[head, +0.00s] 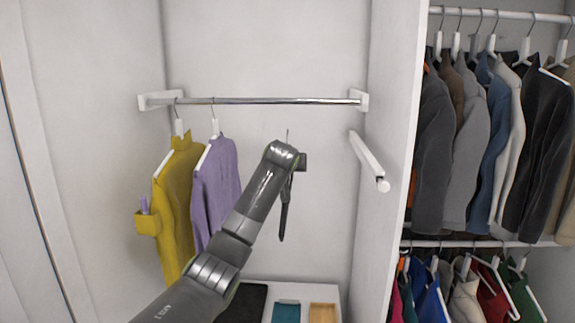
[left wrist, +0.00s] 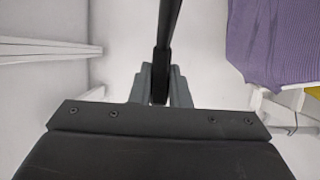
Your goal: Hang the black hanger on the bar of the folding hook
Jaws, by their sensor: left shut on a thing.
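The black hanger (head: 284,212) hangs edge-on in the closet bay, with its thin metal hook (head: 287,135) pointing up above my left gripper (head: 300,161). In the left wrist view the fingers of my left gripper (left wrist: 160,88) are shut on the black hanger (left wrist: 169,25). The folding hook (head: 367,158) is a white bar standing out from the right side panel, with a rounded front end. The hanger is to the left of this bar and apart from it. My arm hides part of the gripper in the head view. My right gripper is not in view.
A chrome rail (head: 262,101) spans the bay, carrying a yellow garment (head: 179,200) and a purple sweater (head: 215,182) at left. The white side panel (head: 391,120) separates racks of clothes at right. Folded items, including a teal one (head: 286,312), lie below. Space around the folding hook looks clear.

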